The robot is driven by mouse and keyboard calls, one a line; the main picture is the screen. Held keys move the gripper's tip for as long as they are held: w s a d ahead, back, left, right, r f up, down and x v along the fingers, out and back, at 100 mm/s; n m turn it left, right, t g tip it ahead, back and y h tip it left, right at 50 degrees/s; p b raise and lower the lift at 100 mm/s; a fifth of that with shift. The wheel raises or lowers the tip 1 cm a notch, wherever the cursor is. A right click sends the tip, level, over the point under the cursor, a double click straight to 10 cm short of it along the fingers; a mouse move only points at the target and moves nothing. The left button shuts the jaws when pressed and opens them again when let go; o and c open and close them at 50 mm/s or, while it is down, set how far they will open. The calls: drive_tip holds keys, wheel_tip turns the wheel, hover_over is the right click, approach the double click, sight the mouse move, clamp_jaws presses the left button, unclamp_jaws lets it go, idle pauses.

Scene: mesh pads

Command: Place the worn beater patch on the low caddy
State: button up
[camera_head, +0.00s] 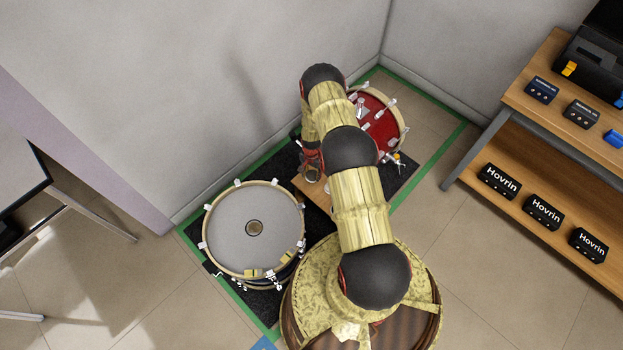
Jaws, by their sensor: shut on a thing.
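My gripper (311,168) points down near the middle, partly hidden by my arm. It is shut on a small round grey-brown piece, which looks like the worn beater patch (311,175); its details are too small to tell. The piece is over the edge of a low tan wooden board, which looks like the low caddy (318,194). I cannot tell whether it touches the board. My arm hides much of the board. A round patch with a dark ring and tan centre (254,228) lies on the white head of the large drum (230,216) at the left.
A red drum (374,120) with metal fittings stands behind my arm at the right. The drums stand on a dark mat (284,163) edged with green tape, in the wall corner. A wooden shelf unit (540,110) with several small boxes stands at the far right.

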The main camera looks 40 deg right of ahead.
sight(311, 176)
drive_tip(key=shift+f+b, duration=0.5)
drive_tip(key=shift+f, duration=0.9)
drive_tip(key=shift+f, duration=0.1)
drive_tip(key=o, duration=1)
drive_tip(key=shift+s+a, duration=0.1)
